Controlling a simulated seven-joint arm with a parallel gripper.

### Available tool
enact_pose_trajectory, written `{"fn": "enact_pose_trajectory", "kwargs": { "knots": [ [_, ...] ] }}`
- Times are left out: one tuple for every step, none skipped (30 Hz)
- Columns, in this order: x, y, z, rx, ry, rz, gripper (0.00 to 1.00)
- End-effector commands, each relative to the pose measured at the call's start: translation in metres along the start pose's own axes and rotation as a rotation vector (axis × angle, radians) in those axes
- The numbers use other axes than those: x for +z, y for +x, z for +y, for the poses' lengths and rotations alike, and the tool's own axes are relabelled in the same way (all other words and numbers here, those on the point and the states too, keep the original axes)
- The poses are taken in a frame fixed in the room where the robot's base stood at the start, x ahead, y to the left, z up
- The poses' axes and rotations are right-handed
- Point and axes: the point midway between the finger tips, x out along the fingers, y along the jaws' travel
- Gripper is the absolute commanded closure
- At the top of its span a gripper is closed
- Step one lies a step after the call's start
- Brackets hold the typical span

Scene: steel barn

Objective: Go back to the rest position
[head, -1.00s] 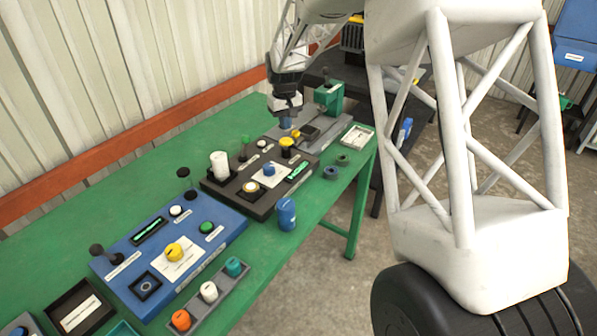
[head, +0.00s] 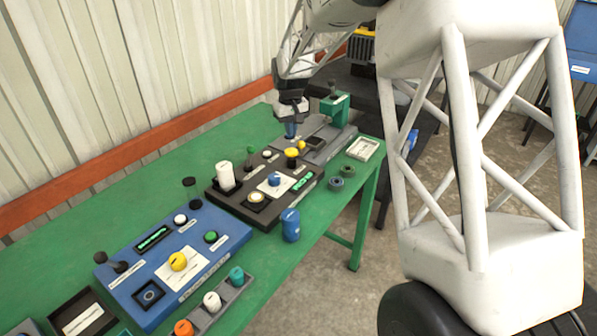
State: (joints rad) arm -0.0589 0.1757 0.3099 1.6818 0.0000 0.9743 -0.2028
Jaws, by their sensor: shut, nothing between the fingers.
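My gripper (head: 291,126) is at the far part of the green table (head: 137,201), pointing down behind the dark control panel (head: 223,197). Its fingers look shut with nothing held, though they are small in this view. A blue part shows right at the fingertips, and I cannot tell whether it is a fingertip or a separate thing. My arm reaches in from the top.
A blue control panel (head: 218,236) with knobs and buttons lies nearer. A grey fixture with a green press (head: 335,105) stands right of the gripper. A blue canister (head: 290,226), two rings (head: 336,184) and a white tray (head: 363,149) lie along the right edge.

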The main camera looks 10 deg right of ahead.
Motion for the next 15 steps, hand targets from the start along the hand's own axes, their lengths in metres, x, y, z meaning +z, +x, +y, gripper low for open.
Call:
{"fn": "enact_pose_trajectory", "kwargs": {
  "knots": [
    [0.000,0.000,0.000,0.000,0.000,0.000,1.00],
    [0.000,0.000,0.000,0.000,0.000,0.000,1.00],
    [0.000,0.000,0.000,0.000,0.000,0.000,1.00],
    [0.001,-0.001,0.000,0.000,0.000,0.000,1.00],
    [0.001,-0.001,0.000,0.000,0.001,0.001,1.00],
    [0.002,-0.002,0.000,0.000,0.001,0.002,1.00],
    [0.004,-0.003,0.000,0.001,0.002,0.002,1.00],
    [0.005,-0.005,0.000,0.001,0.003,0.003,1.00],
    [0.008,-0.007,-0.001,0.001,0.005,0.005,1.00],
    [0.011,-0.009,-0.001,0.002,0.006,0.007,1.00],
    [0.014,-0.012,-0.001,0.002,0.008,0.008,1.00],
    [0.020,-0.016,-0.002,0.003,0.011,0.011,1.00],
    [0.024,-0.020,-0.002,0.003,0.014,0.014,1.00],
    [0.029,-0.024,-0.003,0.004,0.017,0.016,1.00],
    [0.036,-0.029,-0.003,0.005,0.022,0.020,1.00]
  ]
}}
